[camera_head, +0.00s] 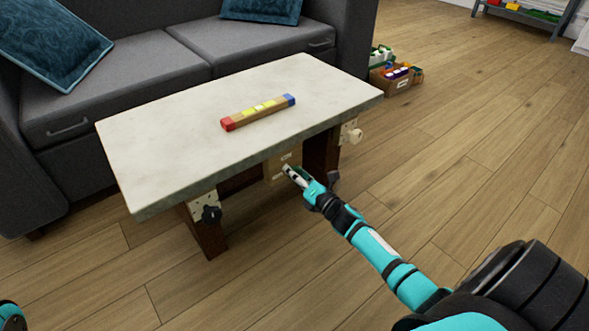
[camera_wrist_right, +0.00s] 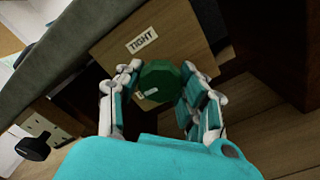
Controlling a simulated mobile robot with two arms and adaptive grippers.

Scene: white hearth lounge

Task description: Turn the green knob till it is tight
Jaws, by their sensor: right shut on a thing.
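The green knob (camera_wrist_right: 161,76) is on a wooden panel (camera_wrist_right: 180,28) under the table top, below a label (camera_wrist_right: 141,40) reading TIGHT. My right gripper (camera_wrist_right: 160,88) has its fingers on either side of the knob and is shut on it. In the head view my right gripper (camera_head: 291,173) reaches under the table's near edge and hides the knob. A small pale mark shows low on the knob; which way it points I cannot tell. Only a bit of my left arm shows at the bottom left corner; its gripper is out of view.
The pale table top (camera_head: 170,150) overhangs my gripper and carries a level-like wooden bar (camera_head: 258,112) with coloured ends. A grey sofa (camera_head: 140,72) stands behind.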

